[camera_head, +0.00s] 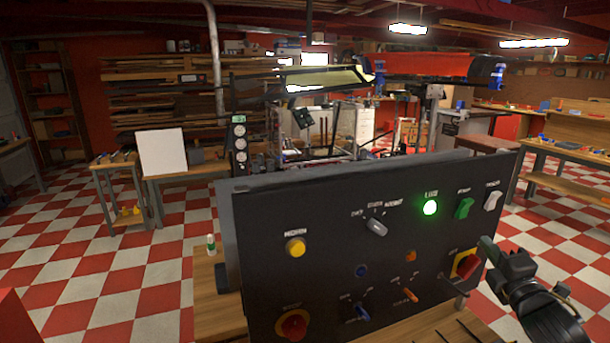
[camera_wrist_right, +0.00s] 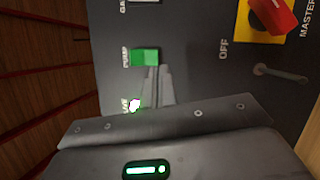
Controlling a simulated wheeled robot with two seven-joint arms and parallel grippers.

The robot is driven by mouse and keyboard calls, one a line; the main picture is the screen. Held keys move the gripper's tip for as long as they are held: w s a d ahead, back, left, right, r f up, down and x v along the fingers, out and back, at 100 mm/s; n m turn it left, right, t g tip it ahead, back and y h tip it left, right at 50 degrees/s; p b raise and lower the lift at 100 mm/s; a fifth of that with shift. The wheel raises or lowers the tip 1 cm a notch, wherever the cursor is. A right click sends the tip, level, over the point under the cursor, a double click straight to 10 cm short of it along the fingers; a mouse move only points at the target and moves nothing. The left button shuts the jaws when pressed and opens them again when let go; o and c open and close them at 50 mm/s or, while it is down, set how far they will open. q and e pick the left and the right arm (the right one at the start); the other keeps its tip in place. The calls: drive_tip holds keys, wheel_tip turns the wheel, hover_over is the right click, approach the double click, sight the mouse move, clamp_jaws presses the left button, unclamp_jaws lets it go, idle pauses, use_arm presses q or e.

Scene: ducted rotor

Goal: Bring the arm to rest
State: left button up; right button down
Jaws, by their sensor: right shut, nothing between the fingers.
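My right gripper (camera_head: 487,243) comes in from the lower right in the head view, beside the right part of a black control panel (camera_head: 330,230). In the right wrist view its fingers (camera_wrist_right: 158,70) are together and empty, and their tips appear close to the green pump switch (camera_wrist_right: 145,56). I cannot tell whether they touch the panel. In the head view the green switch (camera_head: 464,208) and a lit green lamp (camera_head: 430,207) are above and left of the gripper. A red master switch on a yellow plate (camera_head: 466,264) is beside it. My left gripper is not in view.
The panel also carries a yellow horn button (camera_head: 296,247), a grey selector (camera_head: 376,227), a white switch (camera_head: 493,200), an orange toggle (camera_head: 410,296) and a red knob (camera_head: 293,325). It stands on a wooden table (camera_head: 207,300). A small bottle (camera_head: 211,244) stands left of the panel.

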drive_tip(key=s+a+f+m+g, duration=0.3)
drive_tip(key=s+f, duration=0.1)
drive_tip(key=f, duration=0.4)
drive_tip(key=s+a+f+m+g, duration=0.2)
drive_tip(key=s+a+f+m, duration=0.15)
drive_tip(key=f, duration=0.45)
drive_tip(key=s+a+f+m+g, duration=0.3)
drive_tip(key=s+f, duration=0.1)
drive_tip(key=f, duration=0.4)
drive_tip(key=s+a+f+m+g+y, duration=0.1)
drive_tip(key=s+a+f+m+g, duration=0.35)
drive_tip(key=s, duration=0.65)
drive_tip(key=s+a+f+m+g+y, duration=0.1)
drive_tip(key=s+a+f+m+g, duration=0.25)
drive_tip(key=s+a+f, duration=0.45)
drive_tip(key=s+d+f+g+b, duration=0.1)
drive_tip(key=s+f, duration=0.1)
drive_tip(key=f, duration=1.1)
drive_tip(key=s+d+f+g, duration=0.1)
drive_tip(key=s+f, duration=0.1)
drive_tip(key=f, duration=1.1)
drive_tip(key=s+d+f, duration=0.3)
drive_tip(key=s+f, duration=1.2)
drive_tip(key=shift+s+f+g+h+b, duration=0.25)
drive_tip(key=shift+s+g+h+b, duration=0.05)
drive_tip(key=shift+s+g+b, duration=0.1)
